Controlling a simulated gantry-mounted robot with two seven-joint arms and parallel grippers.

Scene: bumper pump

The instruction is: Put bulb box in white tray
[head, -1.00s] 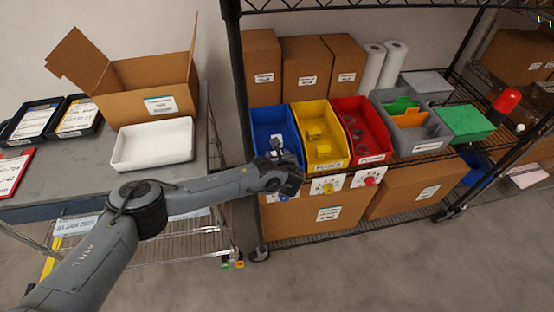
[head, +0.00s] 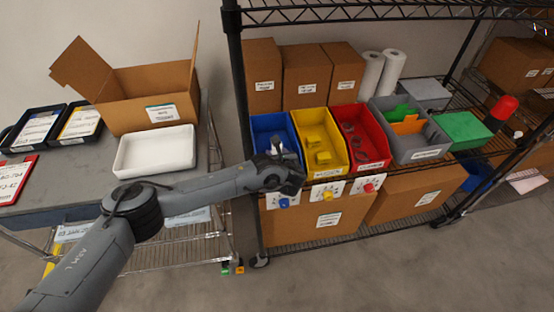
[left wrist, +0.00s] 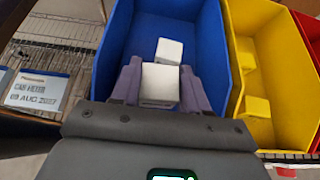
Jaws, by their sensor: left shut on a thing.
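My left gripper (head: 277,156) is at the front of the blue bin (head: 266,124) on the wire shelf. In the left wrist view, the gripper (left wrist: 160,86) is shut on a small white bulb box (left wrist: 160,83), with a finger on each side, over the blue bin (left wrist: 128,50). Another white box (left wrist: 169,51) lies deeper in that bin. The white tray (head: 155,151) stands on the grey table at the left and looks empty. My right gripper is out of view.
An open cardboard box (head: 150,95) stands behind the tray. A yellow bin (head: 312,120), a red bin (head: 350,118) and a grey bin (head: 425,152) stand right of the blue one. A shelf post (head: 240,90) rises between table and bins.

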